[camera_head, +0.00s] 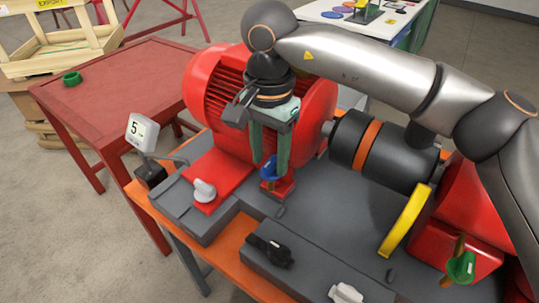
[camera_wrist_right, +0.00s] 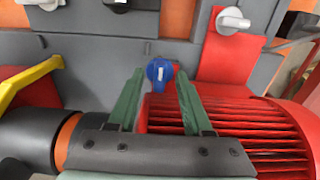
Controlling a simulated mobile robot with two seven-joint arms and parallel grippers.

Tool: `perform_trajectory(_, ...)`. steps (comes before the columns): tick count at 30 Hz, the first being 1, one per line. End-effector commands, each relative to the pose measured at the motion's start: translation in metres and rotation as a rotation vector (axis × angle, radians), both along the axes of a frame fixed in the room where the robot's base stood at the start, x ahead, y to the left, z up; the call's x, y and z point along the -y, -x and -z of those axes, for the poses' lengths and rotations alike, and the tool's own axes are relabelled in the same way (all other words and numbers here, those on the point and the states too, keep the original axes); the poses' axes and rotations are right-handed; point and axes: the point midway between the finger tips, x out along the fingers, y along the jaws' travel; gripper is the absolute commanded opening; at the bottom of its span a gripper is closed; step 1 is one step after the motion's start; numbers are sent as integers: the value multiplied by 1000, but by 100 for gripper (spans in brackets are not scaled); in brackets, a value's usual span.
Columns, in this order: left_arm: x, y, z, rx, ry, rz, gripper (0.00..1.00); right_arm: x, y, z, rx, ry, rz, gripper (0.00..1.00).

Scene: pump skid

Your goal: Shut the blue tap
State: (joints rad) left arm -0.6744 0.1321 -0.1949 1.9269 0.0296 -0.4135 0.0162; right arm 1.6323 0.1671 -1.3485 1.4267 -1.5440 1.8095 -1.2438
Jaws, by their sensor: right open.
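The blue tap (camera_head: 269,170) stands on a small red block on the grey skid, in front of the red motor. In the right wrist view the blue tap (camera_wrist_right: 160,73) shows its round head with a pale line on it, just past and between the fingertips. My right gripper (camera_head: 269,158) reaches down over the tap with its green fingers apart. In the right wrist view the right gripper (camera_wrist_right: 158,80) is open, with a finger on either side of the tap. I cannot tell whether either finger touches it. My left gripper is not in view.
The red finned motor (camera_head: 215,85) stands close behind the gripper. A sign marked 5 (camera_head: 142,132) stands at the left edge.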

Motion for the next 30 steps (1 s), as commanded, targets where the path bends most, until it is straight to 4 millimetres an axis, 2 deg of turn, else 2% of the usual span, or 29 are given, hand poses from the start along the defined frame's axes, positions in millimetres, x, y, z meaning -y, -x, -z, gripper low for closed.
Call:
perform_trajectory(10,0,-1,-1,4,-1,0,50,0,0,4,-1,-1,0,49)
perform_trajectory(23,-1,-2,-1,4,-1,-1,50,0,0,4,-1,-1,0,0)
perform_trajectory(30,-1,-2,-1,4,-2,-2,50,0,0,4,-1,-1,0,0)
